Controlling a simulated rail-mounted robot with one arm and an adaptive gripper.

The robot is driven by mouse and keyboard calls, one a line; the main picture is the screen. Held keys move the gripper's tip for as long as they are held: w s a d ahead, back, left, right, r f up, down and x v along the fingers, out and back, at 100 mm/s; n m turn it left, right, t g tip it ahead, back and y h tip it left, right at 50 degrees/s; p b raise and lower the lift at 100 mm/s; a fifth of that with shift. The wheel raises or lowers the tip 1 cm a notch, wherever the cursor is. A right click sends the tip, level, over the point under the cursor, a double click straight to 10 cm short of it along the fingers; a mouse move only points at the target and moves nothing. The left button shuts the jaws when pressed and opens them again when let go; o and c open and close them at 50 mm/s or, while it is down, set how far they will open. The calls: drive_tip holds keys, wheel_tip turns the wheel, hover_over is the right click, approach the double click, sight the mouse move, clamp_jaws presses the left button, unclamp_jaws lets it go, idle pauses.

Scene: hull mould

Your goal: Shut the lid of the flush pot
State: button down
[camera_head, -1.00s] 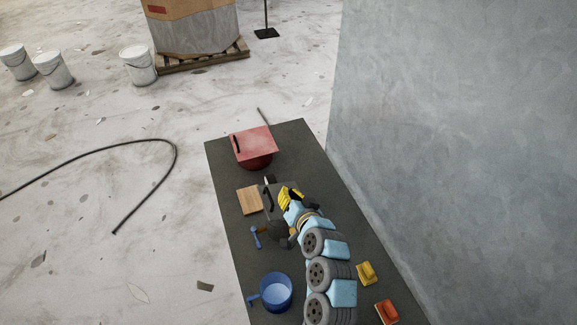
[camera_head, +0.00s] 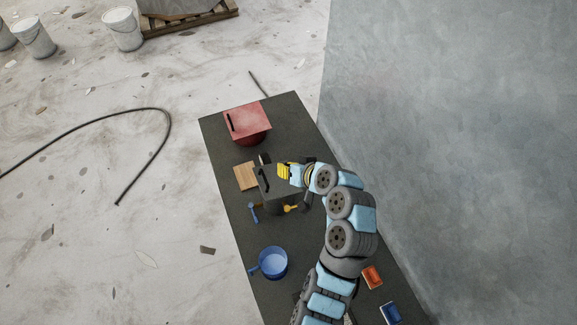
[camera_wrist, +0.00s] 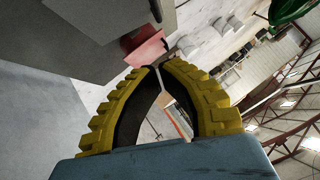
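I cannot tell for certain which pot is the flush pot. A dark grey pot (camera_head: 279,190) with a flat square lid and a black handle stands mid-table. A red pot (camera_head: 248,120) with a square red lid and black handle stands at the far end. My gripper (camera_head: 282,171) has yellow ribbed fingers and is beside or over the far right part of the grey lid; contact is not clear. In the wrist view, my gripper (camera_wrist: 161,67) has its fingertips together with nothing between them. A grey flat panel (camera_wrist: 100,25) and a red piece (camera_wrist: 145,48) show close beyond them.
The dark table (camera_head: 225,200) also holds a wooden board (camera_head: 245,176), a blue brush (camera_head: 254,212), a yellow-handled tool (camera_head: 291,208), an open blue pot (camera_head: 273,263), an orange block (camera_head: 372,276) and a blue block (camera_head: 390,313). A grey wall (camera_head: 440,130) rises on the right.

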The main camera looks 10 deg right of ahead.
sight(271, 182)
drive_tip(key=w+a+f+p, duration=0.1)
drive_tip(key=f, duration=0.1)
drive_tip(key=w+a+f, duration=0.1)
drive_tip(key=f, duration=0.1)
drive_tip(key=w+a+f+p, duration=0.1)
drive_tip(key=a+f, duration=0.1)
drive_tip(key=shift+w+a+f+p, duration=0.1)
drive_tip(key=shift+w+f+p, duration=0.2)
drive_tip(key=shift+w+f, duration=0.1)
drive_tip(key=shift+a+f, duration=0.2)
drive_tip(key=shift+f, duration=0.3)
